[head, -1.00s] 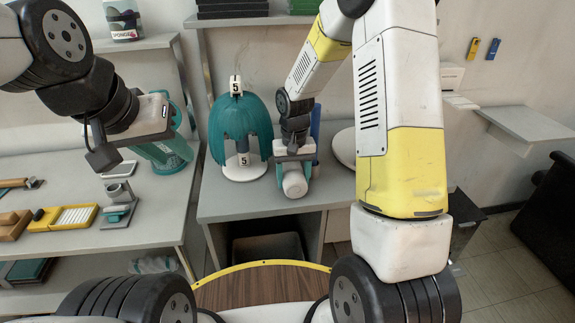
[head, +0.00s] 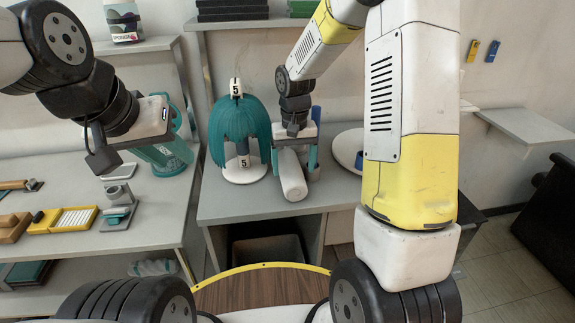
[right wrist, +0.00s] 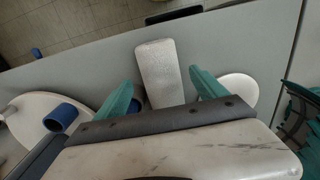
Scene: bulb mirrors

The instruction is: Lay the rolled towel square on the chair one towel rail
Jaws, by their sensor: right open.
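The rolled towel (head: 291,176), a white roll, lies on the grey worktop in the head view, pointing toward the front edge. It also shows in the right wrist view (right wrist: 158,72). My right gripper (head: 296,160) is above its back end. In the right wrist view its teal fingers (right wrist: 160,90) are spread on either side of the towel, with gaps between; contact cannot be confirmed. My left gripper (head: 154,128) hangs above the left bench, its fingers not clearly distinguishable from teal objects behind. I cannot identify the chair one towel rail.
A teal wig (head: 240,128) on a white stand marked 5 is left of the towel. A white round base (head: 346,148) with a blue piece is to the right. A teal jug (head: 170,155) stands on the left bench, with trays at left.

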